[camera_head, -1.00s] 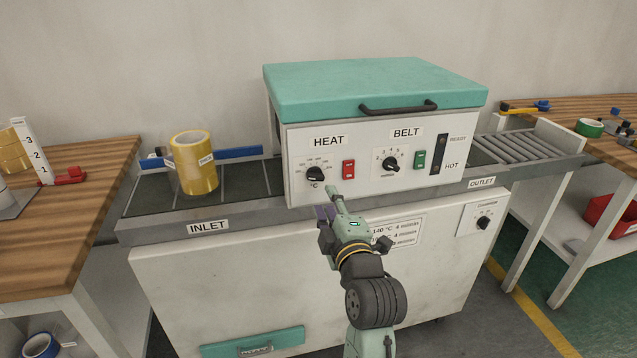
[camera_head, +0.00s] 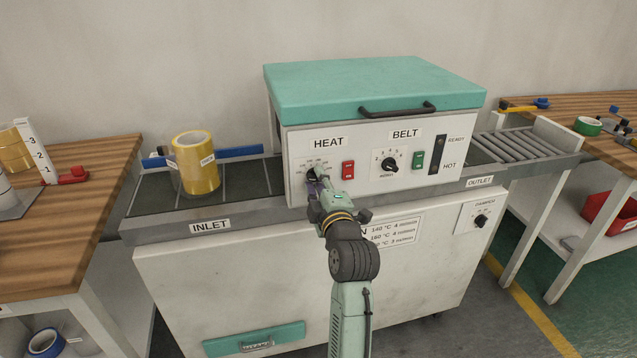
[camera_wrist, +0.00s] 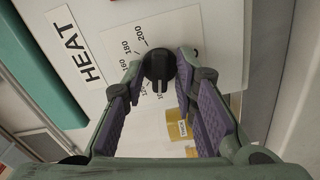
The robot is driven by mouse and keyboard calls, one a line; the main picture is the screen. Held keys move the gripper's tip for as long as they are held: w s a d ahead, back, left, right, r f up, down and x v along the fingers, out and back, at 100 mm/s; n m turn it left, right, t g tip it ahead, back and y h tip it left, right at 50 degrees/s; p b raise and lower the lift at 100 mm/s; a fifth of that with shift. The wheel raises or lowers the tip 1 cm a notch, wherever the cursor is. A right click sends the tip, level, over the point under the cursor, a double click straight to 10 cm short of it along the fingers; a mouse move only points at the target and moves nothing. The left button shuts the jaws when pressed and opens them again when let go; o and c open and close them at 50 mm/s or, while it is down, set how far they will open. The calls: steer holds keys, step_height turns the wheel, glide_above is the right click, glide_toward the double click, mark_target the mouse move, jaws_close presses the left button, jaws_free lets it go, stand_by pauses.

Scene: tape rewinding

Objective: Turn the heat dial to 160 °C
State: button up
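The black heat dial (camera_wrist: 159,66) shows in the wrist view, with a pale pointer line on it. Numbers including 160, 180 and 200 are printed around it, and others are partly hidden by a finger. My gripper (camera_wrist: 158,72) is open, with one purple-padded finger on each side of the dial. A slight gap seems to remain on each side; I cannot tell whether either finger touches it. In the head view my gripper (camera_head: 316,182) is at the HEAT panel (camera_head: 300,143) and covers most of the dial.
A red switch (camera_head: 348,170) sits right of the gripper, then the belt dial (camera_head: 390,164) and a green switch (camera_head: 417,160). A yellow tape stack (camera_head: 197,165) stands on the inlet belt at left. The lid handle (camera_head: 398,110) juts out above the panel.

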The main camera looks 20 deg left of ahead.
jaws_close()
steer(key=shift+m, duration=0.3)
steer(key=m, duration=0.3)
steer(key=shift+m, duration=0.3)
steer(key=m, duration=0.3)
steer(key=shift+m, duration=0.3)
steer(key=m+p, duration=0.2)
steer(key=m, duration=0.3)
steer(key=m+p, duration=0.1)
steer(key=m, duration=0.3)
steer(key=shift+m+p, duration=0.3)
steer(key=shift+m, duration=0.1)
steer(key=shift+o, duration=1.2)
jaws_free()
